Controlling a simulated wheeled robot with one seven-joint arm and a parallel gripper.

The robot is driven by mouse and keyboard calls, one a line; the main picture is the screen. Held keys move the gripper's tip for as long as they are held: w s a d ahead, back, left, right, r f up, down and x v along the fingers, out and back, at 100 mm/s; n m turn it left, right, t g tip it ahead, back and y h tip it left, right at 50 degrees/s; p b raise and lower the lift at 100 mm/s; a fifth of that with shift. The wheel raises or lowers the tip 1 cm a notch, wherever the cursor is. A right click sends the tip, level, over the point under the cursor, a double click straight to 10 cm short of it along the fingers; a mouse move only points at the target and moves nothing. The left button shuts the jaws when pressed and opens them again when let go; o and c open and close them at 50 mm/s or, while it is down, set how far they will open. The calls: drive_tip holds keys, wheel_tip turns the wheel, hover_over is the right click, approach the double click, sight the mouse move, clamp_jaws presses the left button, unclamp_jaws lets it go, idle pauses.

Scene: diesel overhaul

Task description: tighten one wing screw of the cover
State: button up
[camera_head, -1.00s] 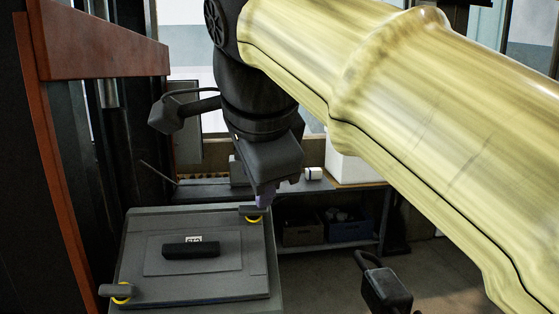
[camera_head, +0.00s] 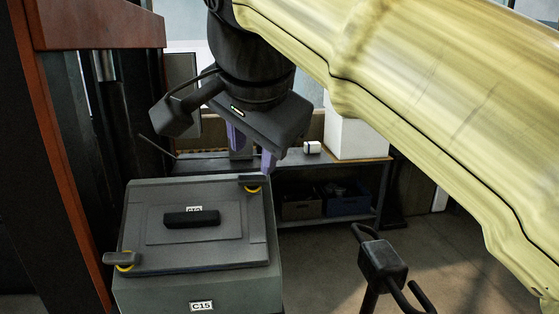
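The grey cover (camera_head: 158,238) with a black handle (camera_head: 192,217) lies on top of a grey box labelled C15 (camera_head: 240,292). One wing screw (camera_head: 122,259) with a yellow ring is at its near left corner. My gripper (camera_head: 251,152) points down above the far edge of the cover, close to the far right wing screw. Its two purple fingers are spread apart with nothing seen between them. I cannot tell whether the right finger touches the screw.
A dark post with a red-brown beam (camera_head: 97,23) stands close on the left. A shelf bench (camera_head: 345,162) behind holds a white box (camera_head: 352,135) and a small white item (camera_head: 312,147), with bins below. A dark fixture (camera_head: 382,260) stands at lower right.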

drive_tip(key=n, duration=0.9)
drive_tip(key=w+f+n, duration=0.1)
drive_tip(key=n, duration=0.7)
drive_tip(key=f+n, duration=0.1)
drive_tip(key=n, duration=0.8)
drive_tip(key=shift+w+a+n, duration=0.2)
drive_tip(key=shift+w+n, duration=0.1)
drive_tip(key=shift+w+f+b, duration=0.25)
drive_tip(key=shift+f+b, duration=0.1)
drive_tip(key=shift+f, duration=0.2)
drive_tip(key=shift+w+a+f, duration=0.1)
drive_tip(key=shift+w+a, duration=0.05)
drive_tip(key=shift+w, duration=0.05)
drive_tip(key=shift+s, duration=0.1)
